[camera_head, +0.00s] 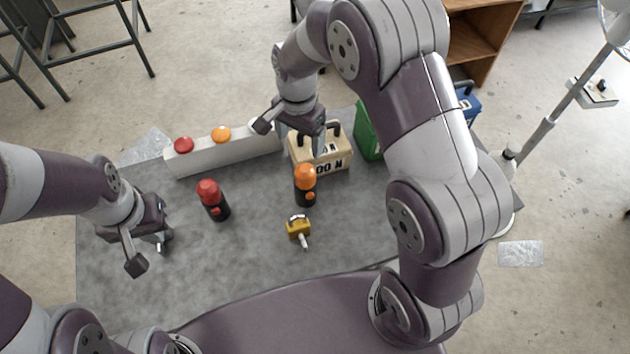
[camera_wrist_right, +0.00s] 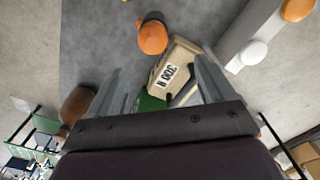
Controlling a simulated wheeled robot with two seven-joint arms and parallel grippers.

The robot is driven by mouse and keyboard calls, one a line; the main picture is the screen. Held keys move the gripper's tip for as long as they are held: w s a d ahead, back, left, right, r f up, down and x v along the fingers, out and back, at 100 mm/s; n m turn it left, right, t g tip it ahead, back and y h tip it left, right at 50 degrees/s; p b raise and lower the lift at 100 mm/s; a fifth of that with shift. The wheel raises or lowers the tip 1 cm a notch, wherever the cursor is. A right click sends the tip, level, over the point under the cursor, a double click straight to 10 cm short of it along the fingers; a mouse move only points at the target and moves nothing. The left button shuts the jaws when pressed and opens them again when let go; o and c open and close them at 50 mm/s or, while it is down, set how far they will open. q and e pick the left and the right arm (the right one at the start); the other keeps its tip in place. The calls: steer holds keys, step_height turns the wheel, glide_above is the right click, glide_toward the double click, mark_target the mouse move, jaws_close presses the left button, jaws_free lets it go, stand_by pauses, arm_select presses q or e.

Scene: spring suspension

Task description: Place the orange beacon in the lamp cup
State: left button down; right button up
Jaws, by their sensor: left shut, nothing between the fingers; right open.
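The orange beacon (camera_head: 306,178), an orange dome on a black base, stands upright on the grey mat. It also shows in the right wrist view (camera_wrist_right: 152,38), beyond the fingers. My right gripper (camera_head: 292,138) is open and empty, above the mat between the white bar and the cream block; in its wrist view (camera_wrist_right: 160,72) the fingers are spread, with the beacon apart from them. My left gripper (camera_head: 150,250) is shut and empty over the mat's left side. I cannot tell which thing is the lamp cup.
A red beacon (camera_head: 212,198) stands left of the orange one. A yellow device (camera_head: 298,228) lies in front. A white bar (camera_head: 200,158) carries coloured domes. A cream block (camera_head: 333,158) with a handle and a green block (camera_head: 367,135) stand behind.

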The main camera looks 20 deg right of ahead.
mark_target(306, 167)
steer(key=shift+s+d+f, duration=0.15)
steer(key=shift+s+f, duration=0.1)
steer(key=shift+s, duration=0.05)
step_height(306, 167, down, 6)
steer(key=shift+w+f+p, duration=0.15)
steer(key=shift+f+p, duration=0.05)
steer(key=shift+p, duration=0.85)
steer(key=f+p, duration=0.1)
steer(key=f, duration=0.2)
steer(key=f+p, duration=0.1)
steer(key=f, duration=0.1)
steer(key=shift+s+d+p, duration=0.3)
steer(key=shift+s+d, duration=0.05)
steer(key=shift+s, duration=0.05)
steer(key=shift+f, duration=0.3)
steer(key=shift+w, duration=0.15)
steer(key=shift+c, duration=0.3)
jaws_close()
